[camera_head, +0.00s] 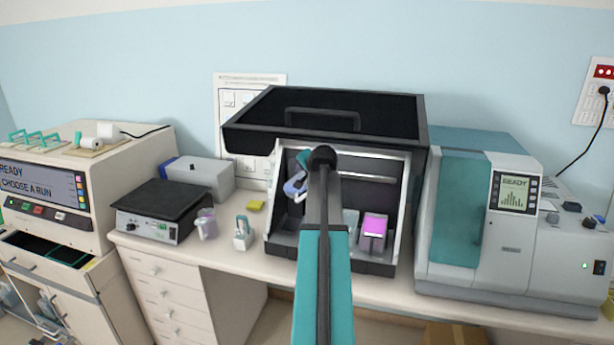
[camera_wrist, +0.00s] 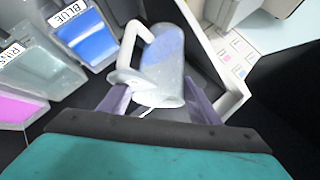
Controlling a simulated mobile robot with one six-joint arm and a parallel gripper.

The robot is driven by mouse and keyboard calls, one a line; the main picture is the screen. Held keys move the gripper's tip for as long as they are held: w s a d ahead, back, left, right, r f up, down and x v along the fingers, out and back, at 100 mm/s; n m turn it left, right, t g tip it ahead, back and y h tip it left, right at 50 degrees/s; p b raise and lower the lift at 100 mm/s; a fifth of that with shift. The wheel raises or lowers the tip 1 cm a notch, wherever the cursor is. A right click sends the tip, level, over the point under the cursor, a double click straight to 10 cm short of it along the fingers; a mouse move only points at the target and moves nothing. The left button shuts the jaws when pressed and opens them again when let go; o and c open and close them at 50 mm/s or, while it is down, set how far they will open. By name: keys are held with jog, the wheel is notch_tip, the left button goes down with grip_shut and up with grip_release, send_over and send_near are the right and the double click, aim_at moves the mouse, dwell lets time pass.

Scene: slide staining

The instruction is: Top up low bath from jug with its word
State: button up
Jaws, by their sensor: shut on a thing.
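In the wrist view my gripper (camera_wrist: 157,102) is shut on a clear jug (camera_wrist: 165,62) with a white handle and blue liquid inside. The jug looks tilted in this view. Left of it is a bath labelled BLUE (camera_wrist: 84,38) with blue liquid. Beside that are a greyish bath (camera_wrist: 45,72) whose label is partly readable, seemingly RINSE, and a bath with pink liquid (camera_wrist: 18,108). In the head view the jug (camera_head: 294,187) is inside the open black-lidded hood, partly behind my arm. The pink bath (camera_head: 373,232) stands at the hood's right. My arm hides the blue bath there.
The hood (camera_head: 325,113) has side walls and a front lip around the baths. A teal-doored machine (camera_head: 460,210) stands close on the right.

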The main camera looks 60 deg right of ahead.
jog(key=shift+r+n+g+p, duration=0.15)
jog(key=shift+n+g+p, duration=0.15)
jog(key=shift+g+p, duration=0.15)
jog(key=shift+w+n+g+h+p, duration=0.1)
jog(key=shift+n+g+h+p, duration=0.25)
jog(key=shift+g+p, duration=0.4)
jog(key=shift+f+n+g, duration=0.5)
jog(key=shift+n+g, duration=0.05)
jog(key=shift+g, duration=0.55)
jog(key=shift+f+h, duration=0.15)
jog(key=shift+h, duration=0.1)
jog(key=shift+f+n+g+h+b, duration=0.3)
jog(key=shift+f+n+g+b, duration=0.3)
jog(key=shift+g, duration=0.4)
jog(key=shift+s, duration=0.2)
jog(key=shift+s+f, duration=0.1)
jog(key=shift+s, duration=0.05)
